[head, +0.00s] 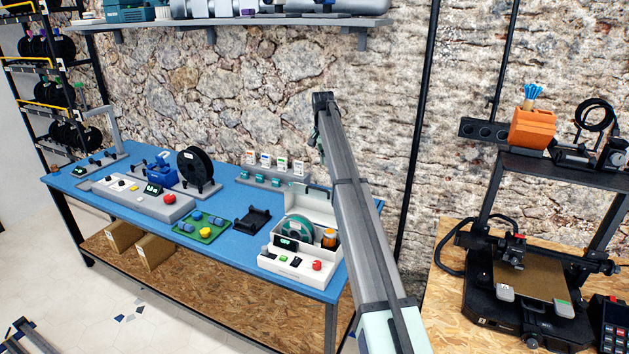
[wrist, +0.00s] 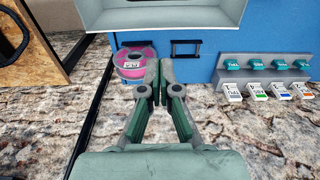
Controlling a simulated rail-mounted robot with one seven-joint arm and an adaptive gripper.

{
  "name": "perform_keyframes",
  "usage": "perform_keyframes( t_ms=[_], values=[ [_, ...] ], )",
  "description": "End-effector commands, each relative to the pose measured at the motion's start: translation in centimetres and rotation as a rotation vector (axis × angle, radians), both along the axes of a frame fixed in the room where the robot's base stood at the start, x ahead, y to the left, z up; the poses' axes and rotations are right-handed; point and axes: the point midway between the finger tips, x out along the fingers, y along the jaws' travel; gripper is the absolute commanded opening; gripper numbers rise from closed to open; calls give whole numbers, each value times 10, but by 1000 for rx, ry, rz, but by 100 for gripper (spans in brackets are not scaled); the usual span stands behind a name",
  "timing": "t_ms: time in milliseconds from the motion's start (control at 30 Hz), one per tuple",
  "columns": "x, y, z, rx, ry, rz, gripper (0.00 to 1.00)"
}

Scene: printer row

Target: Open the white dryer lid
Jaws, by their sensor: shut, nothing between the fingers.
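The white dryer (head: 290,264) stands at the right end of the blue bench in the head view. Its white lid (head: 305,207) stands raised at the back, with a dark handle at its top. A green spool (head: 296,231) and an orange canister (head: 329,238) show inside the dryer. In the wrist view, a pale, box-like part of the dryer (wrist: 170,16) fills the top edge. My gripper (wrist: 159,66) is shut and empty, below that part in the picture. In the head view my arm hides most of my gripper.
A pink spool (wrist: 133,62) lies near my gripper. A black printer (head: 520,265) stands right. The stone wall is close behind.

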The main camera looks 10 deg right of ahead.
Motion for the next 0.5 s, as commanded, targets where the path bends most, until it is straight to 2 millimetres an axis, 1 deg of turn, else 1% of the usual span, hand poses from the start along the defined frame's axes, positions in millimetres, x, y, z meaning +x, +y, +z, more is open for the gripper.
perform_keyframes(
  t_ms=[167,233,367,500],
  values=[
    [1,0,-11,0,-1,-13,0],
    [1,0,-20,0,-1,-13,0],
    [2,-1,-42,0,-1,-12,0],
    [4,-3,-70,-1,1,-11,0]
  ],
)
